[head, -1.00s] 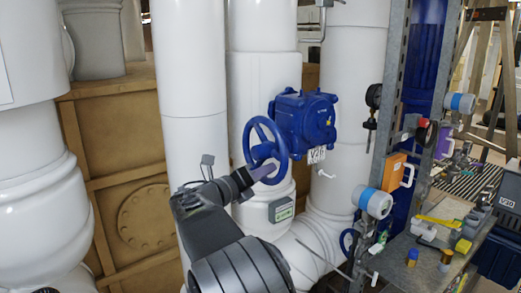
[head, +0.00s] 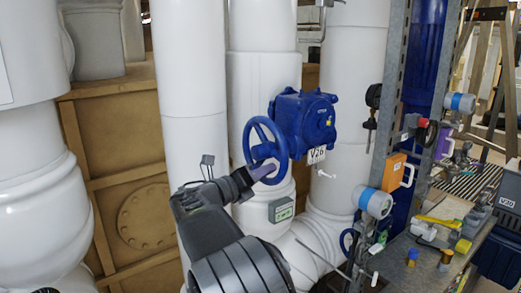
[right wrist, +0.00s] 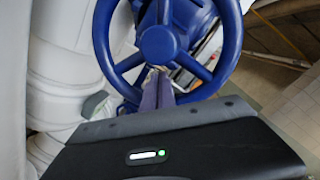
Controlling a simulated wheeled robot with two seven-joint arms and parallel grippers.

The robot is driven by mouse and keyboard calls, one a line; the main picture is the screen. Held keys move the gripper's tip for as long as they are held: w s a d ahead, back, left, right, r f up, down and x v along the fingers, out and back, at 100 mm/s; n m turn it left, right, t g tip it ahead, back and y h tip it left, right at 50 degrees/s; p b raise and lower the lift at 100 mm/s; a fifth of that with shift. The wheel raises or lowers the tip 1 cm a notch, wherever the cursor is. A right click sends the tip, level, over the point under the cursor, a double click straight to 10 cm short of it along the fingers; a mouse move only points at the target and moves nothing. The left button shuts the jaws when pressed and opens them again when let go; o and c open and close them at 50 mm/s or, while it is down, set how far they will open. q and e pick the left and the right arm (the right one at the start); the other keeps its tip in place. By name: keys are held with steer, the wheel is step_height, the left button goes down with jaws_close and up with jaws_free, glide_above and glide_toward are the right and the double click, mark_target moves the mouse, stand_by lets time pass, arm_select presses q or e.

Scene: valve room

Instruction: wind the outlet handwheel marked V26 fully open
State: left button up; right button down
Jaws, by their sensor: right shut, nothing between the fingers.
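The outlet handwheel (head: 264,150) is a blue spoked wheel on the left side of a blue gearbox (head: 303,117). A white tag (head: 316,155) reading V26 hangs below the gearbox. My right gripper (head: 266,170) is at the lower part of the wheel, with its purple fingers shut and nothing between them. In the right wrist view the handwheel (right wrist: 158,45) fills the top, and the fingers (right wrist: 158,78) reach into the gap between spokes below the hub. I cannot tell whether they touch a spoke or the rim. My left gripper is out of view.
Large white pipes (head: 190,90) stand behind and left of the wheel. A green-grey box (head: 281,210) is on the pipe below it. A metal rack post (head: 392,90) with gauges and a cluttered shelf (head: 425,255) stand at the right.

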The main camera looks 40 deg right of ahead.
steer(key=shift+s+r+p, duration=0.55)
steer(key=shift+s+p, duration=0.1)
steer(key=shift+p, duration=0.15)
steer(key=shift+s+r, duration=0.4)
steer(key=shift+r, duration=0.35)
steer(key=shift+r, duration=0.15)
